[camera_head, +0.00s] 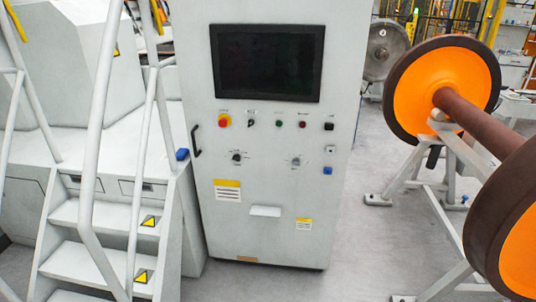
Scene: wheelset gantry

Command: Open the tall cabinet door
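The tall cabinet (266,228) stands upright in the middle of the view, pale grey, with its front facing me. Its door (225,160) looks shut, flush with the front. A black vertical handle (196,141) is on the left edge of the front. A dark screen (267,62) is set in the upper part, with a row of buttons, a red and yellow knob (224,120) and dials below it. Neither of my grippers shows in the head view.
White stairs with handrails (92,217) stand close at the cabinet's left. An orange and brown wheelset (443,90) rests on a grey stand (412,172) at the right. Grey floor (358,237) is clear between the cabinet and the stand.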

